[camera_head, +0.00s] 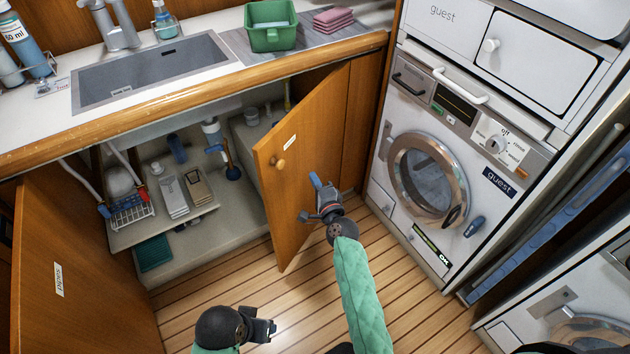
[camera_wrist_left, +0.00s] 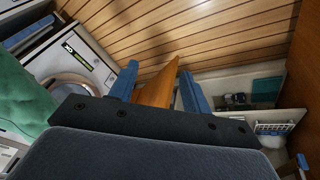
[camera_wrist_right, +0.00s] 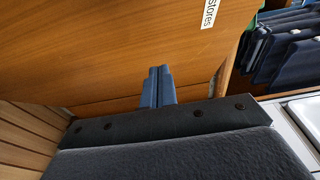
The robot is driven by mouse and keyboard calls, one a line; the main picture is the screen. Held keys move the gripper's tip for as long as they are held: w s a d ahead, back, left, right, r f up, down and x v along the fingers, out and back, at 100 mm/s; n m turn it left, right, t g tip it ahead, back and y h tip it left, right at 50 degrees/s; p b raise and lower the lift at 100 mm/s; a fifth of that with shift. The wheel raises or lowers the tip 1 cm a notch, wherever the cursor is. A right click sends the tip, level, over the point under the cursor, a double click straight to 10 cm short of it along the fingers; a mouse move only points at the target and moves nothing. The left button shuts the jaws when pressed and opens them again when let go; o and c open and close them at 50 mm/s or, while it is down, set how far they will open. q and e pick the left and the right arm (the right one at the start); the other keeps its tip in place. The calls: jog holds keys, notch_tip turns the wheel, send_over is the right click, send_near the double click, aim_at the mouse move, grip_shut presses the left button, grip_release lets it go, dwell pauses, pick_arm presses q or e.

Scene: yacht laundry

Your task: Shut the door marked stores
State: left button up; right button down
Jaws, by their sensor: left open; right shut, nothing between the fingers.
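The stores door (camera_head: 300,185) is a wooden cabinet door with a round knob (camera_head: 279,163) and a small white label. It stands ajar, swung out from the cabinet under the sink. The label reads "stores" in the right wrist view (camera_wrist_right: 208,14). My right gripper (camera_head: 317,182) is shut and empty, in front of the door's outer face, right of the knob; its fingertips (camera_wrist_right: 158,75) are close to the wood, contact unclear. My left gripper (camera_head: 272,328) is open and empty, low over the floor; the door (camera_wrist_left: 157,88) appears beyond its fingers (camera_wrist_left: 158,85).
The open cabinet holds a dish rack (camera_head: 130,210), bottles and a teal basket (camera_head: 154,253). A guest washing machine (camera_head: 430,175) stands at the right. The plank floor (camera_head: 215,295) between is mostly free.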

pick_arm(q)
jog(key=shift+a, duration=0.1)
jog(key=shift+s+a+r+p, duration=0.2)
jog(key=shift+a+r+p, duration=0.3)
jog(key=shift+r, duration=0.3)
pick_arm(e)
jog(key=v, duration=0.7)
jog(key=shift+s, duration=0.4)
pick_arm(q)
jog(key=shift+a, duration=0.1)
pick_arm(e)
jog(key=shift+d, duration=0.15)
